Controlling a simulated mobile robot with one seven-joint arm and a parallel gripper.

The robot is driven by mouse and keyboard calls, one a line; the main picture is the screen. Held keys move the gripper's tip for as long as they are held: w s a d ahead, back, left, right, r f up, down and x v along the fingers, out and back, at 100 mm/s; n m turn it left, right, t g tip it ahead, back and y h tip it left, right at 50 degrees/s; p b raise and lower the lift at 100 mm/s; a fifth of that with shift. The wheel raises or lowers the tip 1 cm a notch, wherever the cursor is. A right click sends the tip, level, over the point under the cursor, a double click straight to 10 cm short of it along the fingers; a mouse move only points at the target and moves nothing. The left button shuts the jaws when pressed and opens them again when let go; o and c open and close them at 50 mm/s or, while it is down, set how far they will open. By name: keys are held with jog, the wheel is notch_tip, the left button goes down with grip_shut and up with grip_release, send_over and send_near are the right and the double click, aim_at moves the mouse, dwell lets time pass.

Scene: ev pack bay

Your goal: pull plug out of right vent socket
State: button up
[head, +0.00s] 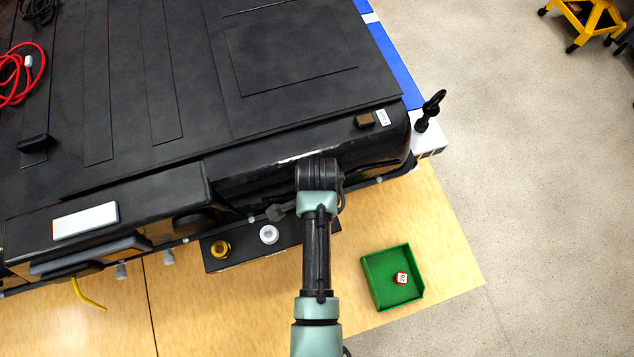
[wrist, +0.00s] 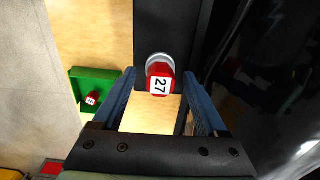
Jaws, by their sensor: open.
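A red plug with a white label reading 27 (wrist: 160,78) sits in a pale round socket (wrist: 157,58) on a dark block (wrist: 160,20) in the wrist view. My gripper (wrist: 159,74) is open, with one blue finger on each side of the plug near the fingertips. My arm hides the block's right part, the plug and my fingers there.
A green tray (head: 374,285) holding another red plug (head: 401,278) stands on the wooden table (head: 440,230) to the right. The large black battery pack (head: 190,90) lies close beside the block. A black hook-like fitting (head: 430,108) stands at its right corner.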

grip_shut()
dwell(0.8)
jog(key=shift+r+p, duration=0.75)
jog(key=shift+p, duration=0.15)
dwell(0.6)
jog(key=shift+r+p, duration=2.4)
jog(key=shift+p, duration=0.1)
